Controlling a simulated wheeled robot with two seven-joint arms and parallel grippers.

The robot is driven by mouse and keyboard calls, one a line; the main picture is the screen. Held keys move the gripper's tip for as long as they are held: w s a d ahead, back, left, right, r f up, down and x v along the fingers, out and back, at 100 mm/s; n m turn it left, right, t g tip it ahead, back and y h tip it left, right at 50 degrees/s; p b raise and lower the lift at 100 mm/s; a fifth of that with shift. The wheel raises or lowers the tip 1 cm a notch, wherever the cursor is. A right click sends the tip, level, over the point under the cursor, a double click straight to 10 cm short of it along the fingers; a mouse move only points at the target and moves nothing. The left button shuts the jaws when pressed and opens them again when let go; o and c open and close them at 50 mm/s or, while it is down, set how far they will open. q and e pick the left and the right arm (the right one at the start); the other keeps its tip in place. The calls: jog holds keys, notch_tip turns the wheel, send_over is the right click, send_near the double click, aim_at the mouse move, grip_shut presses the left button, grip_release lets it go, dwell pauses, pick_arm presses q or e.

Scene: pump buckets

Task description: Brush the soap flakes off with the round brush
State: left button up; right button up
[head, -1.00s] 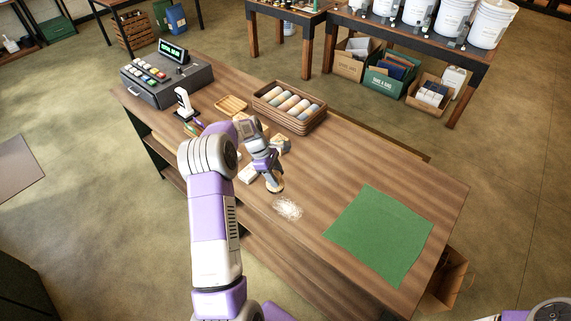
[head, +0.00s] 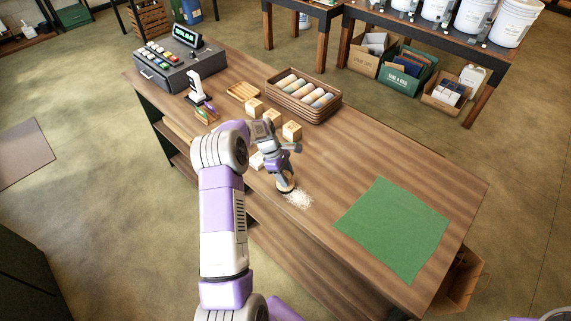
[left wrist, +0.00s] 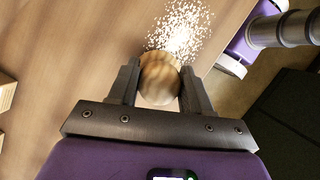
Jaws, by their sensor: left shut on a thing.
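The soap flakes (head: 299,199) lie in a white scattered patch on the wooden counter (head: 400,160), left of the green mat. They also show in the left wrist view (left wrist: 180,28), just beyond the brush. In the left wrist view the brush's round wooden top (left wrist: 159,78) sits between my left gripper's fingers (left wrist: 157,92). The bristles are hidden beneath it. I cannot tell if they touch the counter. My right gripper is not in view.
Several small wooden blocks (head: 292,131) stand behind my left gripper. A basket of rolls (head: 303,95), a slatted tray (head: 243,90), a scanner on a stand (head: 196,90) and a cash register (head: 172,68) stand farther back. A green mat (head: 395,230) lies flat to the right.

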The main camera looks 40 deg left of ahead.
pick_arm(q)
jog(key=shift+d+r, duration=0.15)
jog(key=shift+d, duration=0.45)
jog(key=shift+s+d+f, duration=0.1)
jog(key=shift+d+f, duration=0.1)
jog(key=shift+d, duration=0.6)
jog(key=shift+s+d, duration=0.1)
jog(key=shift+d, duration=1.4)
jog(key=shift+s+d, duration=0.2)
jog(key=shift+d, duration=2.4)
jog(key=shift+d+f+b, duration=0.1)
jog(key=shift+d+b, duration=0.15)
jog(key=shift+b, duration=0.15)
jog(key=shift+a+r, duration=0.2)
jog(key=shift+a, duration=0.25)
jog(key=shift+w+a+f, duration=0.1)
jog(key=shift+w+a, duration=0.05)
jog(key=shift+a, duration=1.1)
jog(key=shift+w+a+p, duration=0.2)
jog(key=shift+a+p, duration=0.25)
jog(key=shift+a, duration=3.7)
jog(key=shift+d+r+p, duration=0.1)
jog(key=shift+r+p, duration=0.25)
jog(key=shift+p, duration=0.05)
notch_tip(320, 180, up, 2)
jog(key=shift+r+p, duration=0.25)
jog(key=shift+p, duration=0.3)
jog(key=shift+r+p, duration=1.7)
jog(key=shift+r, duration=0.75)
